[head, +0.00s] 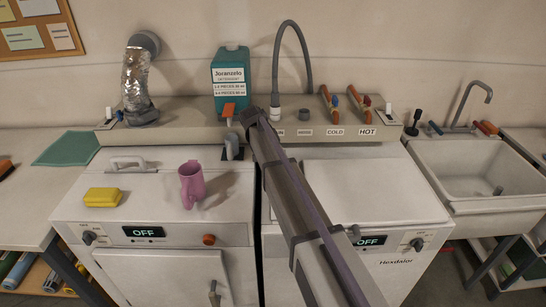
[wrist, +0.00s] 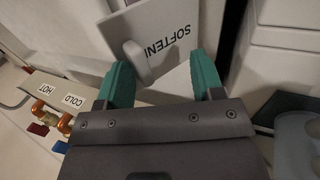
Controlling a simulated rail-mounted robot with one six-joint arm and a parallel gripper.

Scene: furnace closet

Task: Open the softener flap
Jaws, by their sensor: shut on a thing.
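My gripper (wrist: 163,72) has teal fingers, one on each side of the flap's lower part, and is shut on the flap. The exact contact is partly hidden by the fingers. In the head view my arm reaches to the back panel between the two machines and covers this spot. I cannot tell how far the flap is tilted.
A teal detergent bottle (head: 231,75) stands behind on the ledge. A pink mug (head: 192,184) and yellow sponge (head: 103,197) sit on the left machine. A hose (head: 293,40) and the hot and cold valves (head: 345,103) rise at the back. The right machine's lid (head: 385,190) is clear.

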